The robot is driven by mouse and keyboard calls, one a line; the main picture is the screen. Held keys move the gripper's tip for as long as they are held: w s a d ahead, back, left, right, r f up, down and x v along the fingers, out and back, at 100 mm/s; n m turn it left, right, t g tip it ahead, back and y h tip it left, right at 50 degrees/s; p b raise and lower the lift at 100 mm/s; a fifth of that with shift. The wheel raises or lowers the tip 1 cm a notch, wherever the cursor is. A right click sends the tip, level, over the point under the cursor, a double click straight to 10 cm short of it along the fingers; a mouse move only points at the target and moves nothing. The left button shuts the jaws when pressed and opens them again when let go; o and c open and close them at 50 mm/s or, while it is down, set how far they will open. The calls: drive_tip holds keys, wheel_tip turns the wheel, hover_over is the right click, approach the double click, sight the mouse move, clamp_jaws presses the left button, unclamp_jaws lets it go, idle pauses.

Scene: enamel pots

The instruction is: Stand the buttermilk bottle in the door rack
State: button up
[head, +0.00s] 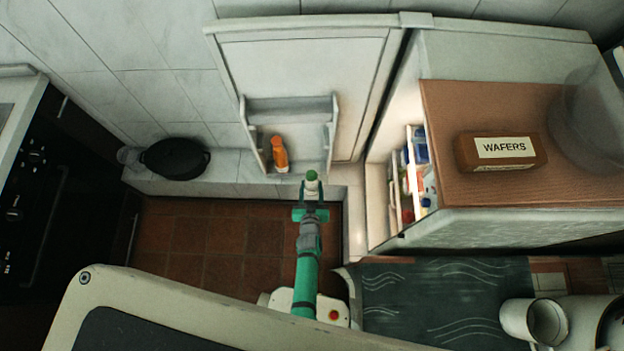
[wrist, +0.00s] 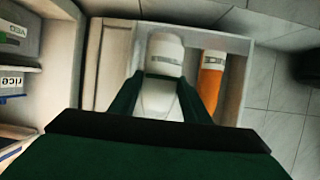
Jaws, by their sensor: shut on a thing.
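A white bottle with a green patch at its top (head: 312,180) is held upright by my gripper (head: 311,205), just at the front edge of the door rack (head: 318,150). In the wrist view the pale bottle (wrist: 164,70) stands between my two dark green fingers (wrist: 163,100). It has a grey band whose print I cannot read. The rack (wrist: 118,60) shows behind it. An orange bottle (head: 280,154) stands in the rack, left of mine in the head view; it also shows in the wrist view (wrist: 211,80). I cannot tell whether the held bottle touches the rack.
The fridge door (head: 300,65) stands open, with lit fridge shelves (head: 395,190) holding several packages to the right. A brown WAFERS box (head: 500,150) lies on the fridge top. A black pot (head: 175,158) sits on the ledge at left. The rack has free room right of the orange bottle.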

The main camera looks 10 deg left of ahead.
drive_tip(key=w+a, duration=0.1)
drive_tip(key=w, duration=0.3)
drive_tip(key=w+a, duration=0.1)
drive_tip(key=w, duration=0.3)
drive_tip(key=w+a, duration=0.1)
drive_tip(key=w, duration=0.2)
drive_tip(key=shift+w+r, duration=0.1)
drive_tip(key=shift+w, duration=0.3)
drive_tip(key=shift+s+a+f, duration=0.15)
drive_tip(key=shift+f, duration=2)
drive_tip(key=o, duration=1.5)
drive_tip(key=shift+o, duration=0.2)
drive_tip(key=shift+s+f, duration=0.1)
